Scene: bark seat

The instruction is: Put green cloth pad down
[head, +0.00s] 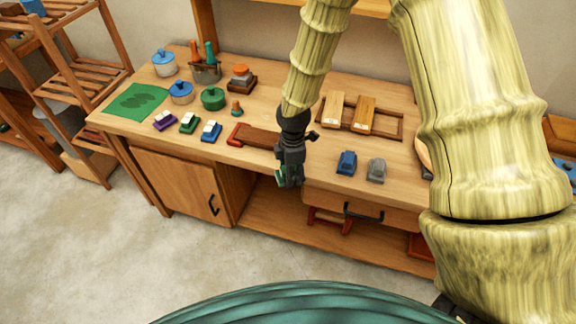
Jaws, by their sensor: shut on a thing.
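My gripper (288,182) hangs at the front edge of the wooden bench, pointing down. It is shut on a small green thing, seemingly the green cloth pad (280,178). Only a small part of the pad shows beside the dark fingers; the rest is hidden. The pad appears in front of the bench edge, apart from the top, though the exact height is hard to tell.
The wooden bench (262,100) carries a green mat (128,107), several lidded pots, a reddish-brown tray (259,138), a blue block (347,162) and a grey block (376,170). Bare wood shows around the blocks. A slatted rack (85,70) stands left.

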